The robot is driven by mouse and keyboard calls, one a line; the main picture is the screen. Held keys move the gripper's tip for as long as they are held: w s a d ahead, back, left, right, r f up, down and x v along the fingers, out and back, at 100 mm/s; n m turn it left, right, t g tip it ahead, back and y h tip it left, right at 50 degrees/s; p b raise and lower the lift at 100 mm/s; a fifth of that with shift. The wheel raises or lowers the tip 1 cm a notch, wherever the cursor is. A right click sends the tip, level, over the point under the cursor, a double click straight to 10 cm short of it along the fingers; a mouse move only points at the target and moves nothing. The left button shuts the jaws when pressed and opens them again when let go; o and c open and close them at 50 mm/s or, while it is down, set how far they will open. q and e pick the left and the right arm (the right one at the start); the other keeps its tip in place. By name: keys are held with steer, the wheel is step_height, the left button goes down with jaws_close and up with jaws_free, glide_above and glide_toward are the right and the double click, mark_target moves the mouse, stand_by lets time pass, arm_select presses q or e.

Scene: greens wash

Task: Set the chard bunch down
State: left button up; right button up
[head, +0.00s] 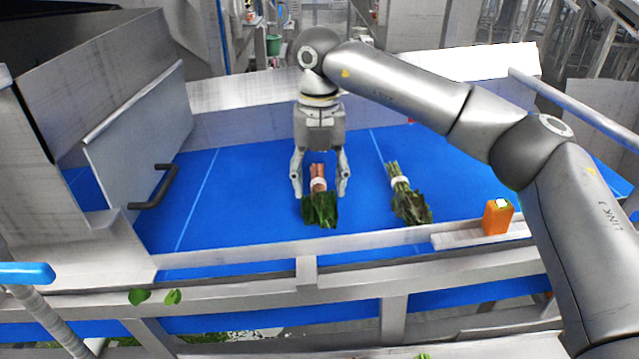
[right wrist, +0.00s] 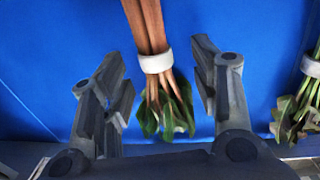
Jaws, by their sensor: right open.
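The chard bunch (head: 320,207) has reddish stems, a white band and dark green leaves. It lies on the blue belt (head: 240,190) with its leaves toward the near rail. My right gripper (head: 320,190) is open, with one finger on each side of the stems. In the right wrist view the chard bunch (right wrist: 155,60) lies between the open fingers of my right gripper (right wrist: 160,95), with a visible gap on both sides. My left gripper is not in view.
A second bunch with green stems (head: 408,200) lies to the right on the belt. An orange box (head: 497,216) sits on a ledge at the near rail (head: 380,236). A grey panel with a black handle (head: 155,188) stands at left. The belt between panel and chard is clear.

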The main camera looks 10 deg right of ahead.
mark_target(318, 183)
step_height(318, 183, up, 11)
steer(key=b, duration=0.2)
stand_by(0.5)
